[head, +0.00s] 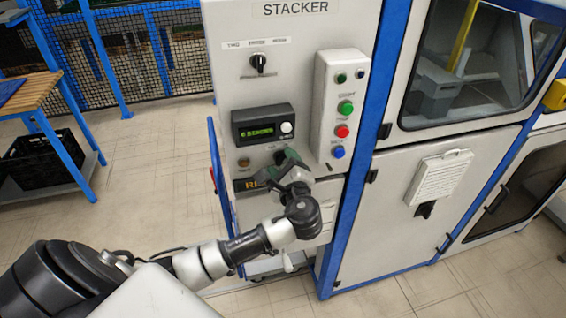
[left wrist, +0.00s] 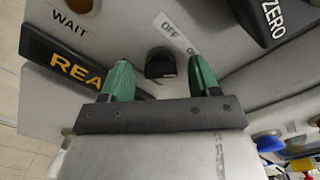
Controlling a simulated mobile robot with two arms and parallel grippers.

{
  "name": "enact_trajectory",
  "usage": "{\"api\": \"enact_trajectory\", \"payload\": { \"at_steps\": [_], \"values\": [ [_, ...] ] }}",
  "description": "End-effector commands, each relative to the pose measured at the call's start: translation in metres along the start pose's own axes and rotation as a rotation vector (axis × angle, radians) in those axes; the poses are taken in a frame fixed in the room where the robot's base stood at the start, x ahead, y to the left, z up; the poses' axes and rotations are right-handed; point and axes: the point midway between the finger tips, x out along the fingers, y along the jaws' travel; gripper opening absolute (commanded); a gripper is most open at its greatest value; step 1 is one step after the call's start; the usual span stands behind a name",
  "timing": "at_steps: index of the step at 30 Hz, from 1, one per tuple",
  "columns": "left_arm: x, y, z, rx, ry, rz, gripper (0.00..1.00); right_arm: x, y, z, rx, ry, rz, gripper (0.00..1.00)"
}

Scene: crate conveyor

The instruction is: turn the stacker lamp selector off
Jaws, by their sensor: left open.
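A small black selector knob (left wrist: 160,64) shows in the left wrist view on the grey stacker panel. A white label (left wrist: 176,32) beside it reads OFF, with its other word partly hidden by a finger. My left gripper (head: 279,166) is in front of the lower part of the panel in the head view, and hides this knob there. In the left wrist view its green fingers (left wrist: 159,75) are open, one on each side of the knob. I cannot tell whether they touch it. My right gripper is not in view.
Another black selector (head: 258,62) sits higher on the stacker panel. A display box (head: 262,125) is just above my gripper. A button box (head: 342,105) with coloured buttons stands out at the right. A READY sign (left wrist: 70,66) is close to the left finger.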

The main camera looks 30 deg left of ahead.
Motion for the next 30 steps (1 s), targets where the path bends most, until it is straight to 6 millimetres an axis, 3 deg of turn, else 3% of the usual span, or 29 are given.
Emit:
{"api": "enact_trajectory", "payload": {
  "at_steps": [4, 12, 14, 23, 30],
  "values": [
    [0.0, 0.0, 0.0, 0.0, 0.0, 0.0, 0.6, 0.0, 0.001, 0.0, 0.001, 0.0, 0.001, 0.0],
    [0.0, 0.0, 0.0, 0.0, 0.0, 0.0, 0.19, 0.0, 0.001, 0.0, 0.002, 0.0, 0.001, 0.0],
    [0.0, 0.0, 0.0, 0.0, 0.0, 0.0, 0.12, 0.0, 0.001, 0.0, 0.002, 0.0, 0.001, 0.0],
    [-0.001, 0.002, -0.001, -0.042, -0.001, 0.001, 0.12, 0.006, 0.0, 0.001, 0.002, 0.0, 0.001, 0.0],
    [-0.001, 0.004, -0.003, -0.187, -0.001, 0.002, 0.12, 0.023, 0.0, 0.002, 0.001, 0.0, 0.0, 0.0]
  ]
}}
